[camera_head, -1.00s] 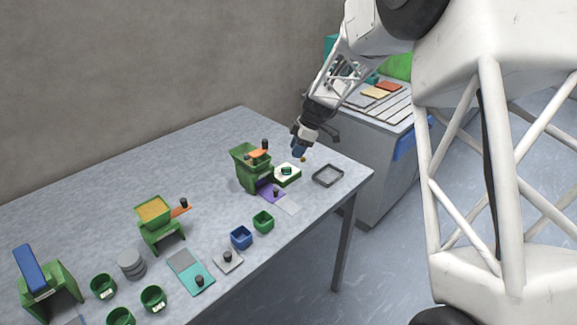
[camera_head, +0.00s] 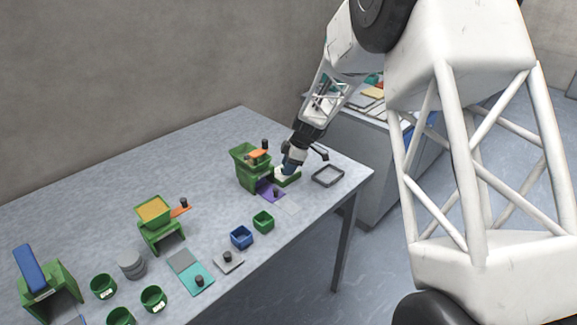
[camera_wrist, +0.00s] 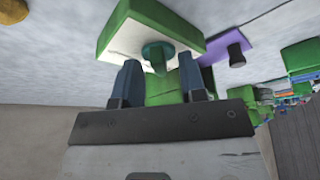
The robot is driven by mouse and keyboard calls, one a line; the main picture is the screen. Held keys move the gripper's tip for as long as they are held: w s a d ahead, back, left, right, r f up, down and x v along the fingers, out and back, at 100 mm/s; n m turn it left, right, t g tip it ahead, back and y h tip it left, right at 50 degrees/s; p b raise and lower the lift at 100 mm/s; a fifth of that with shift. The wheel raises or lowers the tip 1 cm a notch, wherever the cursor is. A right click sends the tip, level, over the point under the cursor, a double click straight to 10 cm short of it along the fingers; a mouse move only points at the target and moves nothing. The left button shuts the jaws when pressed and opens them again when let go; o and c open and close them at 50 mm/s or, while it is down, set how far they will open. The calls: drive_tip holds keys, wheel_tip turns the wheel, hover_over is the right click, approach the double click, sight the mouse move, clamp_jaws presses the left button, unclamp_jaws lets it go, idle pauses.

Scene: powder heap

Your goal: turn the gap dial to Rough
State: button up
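The gap dial is a small dark green knob (camera_wrist: 157,55) on the white face of a green block (camera_wrist: 150,22). In the head view the block (camera_head: 289,180) sits just right of the green mill (camera_head: 250,166), and my gripper hides the knob. In the wrist view my gripper (camera_wrist: 163,72) has its two dark blue fingers apart, one on each side of the knob. No finger clearly touches it. In the head view my gripper (camera_head: 289,166) is just above the block. The dial's labels cannot be read.
A dark square frame (camera_head: 328,175) lies right of the block near the table edge. A purple slide (camera_head: 270,190) with a black knob lies in front of the mill. Blue (camera_head: 241,237) and green (camera_head: 263,221) cups stand nearer. The left back of the table is clear.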

drive_tip(key=shift+c, duration=0.3)
clamp_jaws()
drive_tip(key=shift+m, duration=0.4)
drive_tip(key=m+t, duration=0.1)
drive_tip(key=m, duration=0.1)
drive_tip(key=m+t, duration=0.1)
drive_tip(key=m, duration=0.2)
drive_tip(key=shift+s+f, duration=0.1)
drive_tip(key=shift+s, duration=0.1)
drive_tip(key=m, duration=0.2)
drive_tip(key=m+t+h, duration=0.1)
drive_tip(key=m, duration=0.1)
drive_tip(key=shift+a+m+t, duration=0.1)
drive_tip(key=shift+m+t, duration=0.2)
drive_tip(key=shift+h, duration=0.3)
drive_tip(key=shift+o, duration=0.3)
unclamp_jaws()
